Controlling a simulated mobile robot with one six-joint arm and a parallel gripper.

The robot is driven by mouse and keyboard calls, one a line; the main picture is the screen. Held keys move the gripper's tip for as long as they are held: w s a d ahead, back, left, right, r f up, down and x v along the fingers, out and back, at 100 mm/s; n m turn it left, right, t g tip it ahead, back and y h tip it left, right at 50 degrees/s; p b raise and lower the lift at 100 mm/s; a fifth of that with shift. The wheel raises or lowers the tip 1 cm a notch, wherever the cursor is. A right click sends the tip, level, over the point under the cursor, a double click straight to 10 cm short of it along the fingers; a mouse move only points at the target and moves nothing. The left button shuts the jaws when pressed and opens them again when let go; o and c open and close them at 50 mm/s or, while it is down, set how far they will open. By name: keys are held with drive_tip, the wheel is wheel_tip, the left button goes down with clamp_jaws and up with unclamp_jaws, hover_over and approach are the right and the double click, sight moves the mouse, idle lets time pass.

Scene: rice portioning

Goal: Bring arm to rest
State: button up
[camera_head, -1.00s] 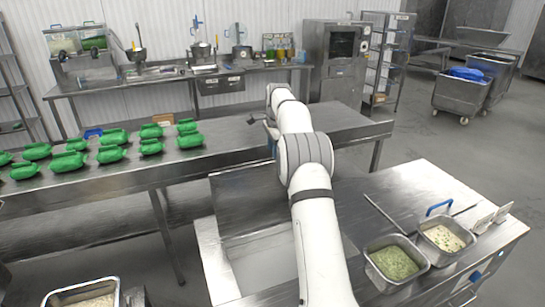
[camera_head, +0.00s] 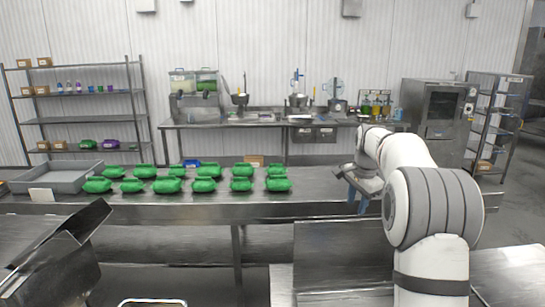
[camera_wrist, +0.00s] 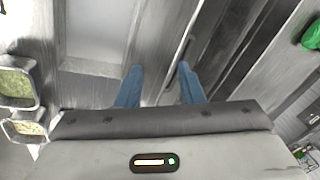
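My white arm stands on the right in the head view, bent at the elbow, with my gripper (camera_head: 357,203) pointing down over the near edge of the steel table (camera_head: 320,184). In the wrist view the two blue fingers of my gripper (camera_wrist: 160,68) are apart with nothing between them. Below them are bare steel surfaces and a table edge. I cannot tell the exact height of the fingers above these surfaces.
Several green bags (camera_head: 204,185) stand in rows on the steel table, left of my gripper. A grey tray (camera_head: 58,178) lies at its left end. The wrist view shows food containers (camera_wrist: 17,85) at left. A back counter (camera_head: 235,123) and an oven (camera_head: 440,110) stand behind.

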drive_tip(key=s+a+f+n+b, duration=0.1)
drive_tip(key=s+a+n, duration=0.2)
drive_tip(key=s, duration=0.7)
drive_tip(key=s+a+f+n+b, duration=0.1)
drive_tip(key=s+a+n, duration=0.2)
drive_tip(key=s, duration=0.7)
drive_tip(key=s+a+f+n+b, duration=0.1)
drive_tip(key=s+a+n, duration=0.25)
drive_tip(key=s, duration=0.55)
drive_tip(key=s+f+n+b, duration=0.1)
drive_tip(key=s+f+n, duration=0.2)
drive_tip(key=s+f, duration=0.3)
drive_tip(key=s, duration=0.4)
drive_tip(key=shift+s+a+t, duration=0.3)
drive_tip(key=shift+t, duration=0.1)
